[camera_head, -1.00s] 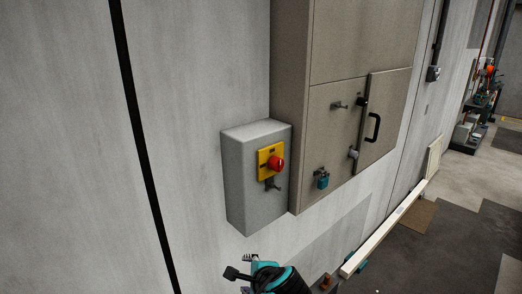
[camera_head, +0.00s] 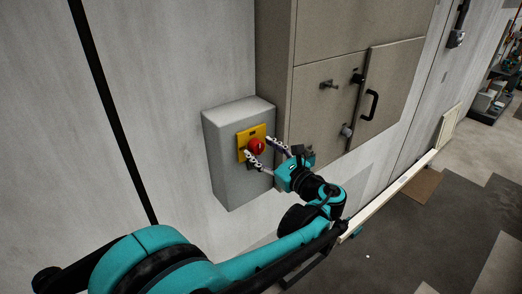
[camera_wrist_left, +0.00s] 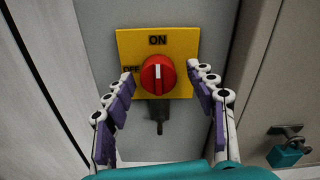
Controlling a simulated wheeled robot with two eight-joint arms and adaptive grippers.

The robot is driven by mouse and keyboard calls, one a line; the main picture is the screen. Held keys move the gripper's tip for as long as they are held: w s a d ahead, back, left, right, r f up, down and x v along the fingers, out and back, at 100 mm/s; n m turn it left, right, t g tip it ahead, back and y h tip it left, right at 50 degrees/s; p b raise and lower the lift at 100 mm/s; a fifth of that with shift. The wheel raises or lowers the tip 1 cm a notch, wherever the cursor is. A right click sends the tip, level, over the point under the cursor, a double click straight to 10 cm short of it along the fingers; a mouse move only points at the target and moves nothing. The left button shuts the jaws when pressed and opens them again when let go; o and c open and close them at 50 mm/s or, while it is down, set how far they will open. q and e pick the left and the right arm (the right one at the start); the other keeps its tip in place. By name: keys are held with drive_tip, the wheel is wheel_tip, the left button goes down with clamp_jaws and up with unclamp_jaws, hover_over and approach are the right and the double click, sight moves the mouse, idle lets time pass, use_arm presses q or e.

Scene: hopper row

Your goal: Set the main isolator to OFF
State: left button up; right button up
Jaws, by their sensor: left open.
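The main isolator is a red rotary knob (camera_head: 256,146) on a yellow plate (camera_head: 243,139), fixed to a grey box (camera_head: 226,178) on the wall. In the left wrist view the knob (camera_wrist_left: 158,75) has its white mark upright, pointing to ON; OFF is printed at the plate's left. My left gripper (camera_head: 264,152) is open in front of the knob. Its fingers stand either side of the knob in the wrist view (camera_wrist_left: 160,84), with no contact visible. A dark hasp-like fitting (camera_wrist_left: 158,118) hangs below the knob. My right gripper is not in view.
A tall beige cabinet (camera_head: 330,50) with a black door handle (camera_head: 371,105) stands right of the box. A teal padlock (camera_wrist_left: 287,154) hangs on it. A pale beam (camera_head: 392,190) lies along the wall's foot. Grey floor is open at the right.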

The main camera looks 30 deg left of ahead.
use_arm(q)
drive_tip(key=shift+a, duration=0.3)
drive_tip(key=shift+c, duration=0.2)
drive_tip(key=c, duration=1.1)
